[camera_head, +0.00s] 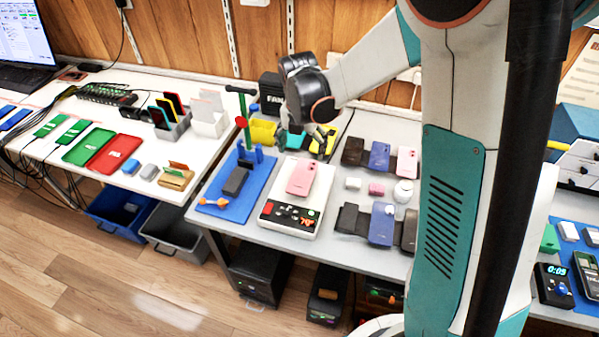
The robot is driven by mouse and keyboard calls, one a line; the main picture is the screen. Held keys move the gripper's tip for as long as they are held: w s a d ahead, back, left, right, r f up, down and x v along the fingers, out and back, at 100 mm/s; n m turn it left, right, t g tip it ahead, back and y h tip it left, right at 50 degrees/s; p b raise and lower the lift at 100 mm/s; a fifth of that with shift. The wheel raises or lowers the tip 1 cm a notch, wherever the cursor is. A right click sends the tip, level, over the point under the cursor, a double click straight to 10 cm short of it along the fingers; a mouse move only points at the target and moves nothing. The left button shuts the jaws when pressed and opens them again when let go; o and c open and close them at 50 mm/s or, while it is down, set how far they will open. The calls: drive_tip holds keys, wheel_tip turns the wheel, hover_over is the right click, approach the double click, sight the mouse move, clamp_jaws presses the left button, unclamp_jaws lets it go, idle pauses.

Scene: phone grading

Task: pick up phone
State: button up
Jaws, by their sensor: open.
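Several phones show in the head view, and I cannot tell which one the task means. A pink phone (301,177) lies on a white device (272,231) with a dark panel of buttons. A dark phone (236,180) lies on a blue mat (222,212) to its left. A blue phone (379,157) and another pink phone (406,163) rest in the back rack row; a second blue phone (381,227) rests in the front row. My gripper (318,146) is open, above and behind the phone on the white device, near yellow and teal bins. Its fingertips are small and partly unclear.
Small white and pink items lie between the racks. The left table holds red and green trays (113,155), card holders and a laptop. My arm hides part of the right side.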

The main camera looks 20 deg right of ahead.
drive_tip(key=b, duration=0.2)
hover_over(303, 176)
drive_tip(key=s, duration=0.1)
drive_tip(key=f, duration=0.7)
drive_tip(key=shift+a+f, duration=0.2)
drive_tip(key=shift+f, duration=0.2)
drive_tip(key=f+b, duration=0.2)
drive_tip(key=f, duration=0.1)
drive_tip(key=w+f, duration=0.1)
drive_tip(key=f, duration=0.1)
drive_tip(key=shift+d+b, duration=0.1)
drive_tip(key=shift+b, duration=0.3)
drive_tip(key=shift+s, duration=0.1)
drive_tip(key=shift+c, duration=0.3)
drive_tip(key=shift+r, duration=0.1)
drive_tip(key=c, duration=1.3)
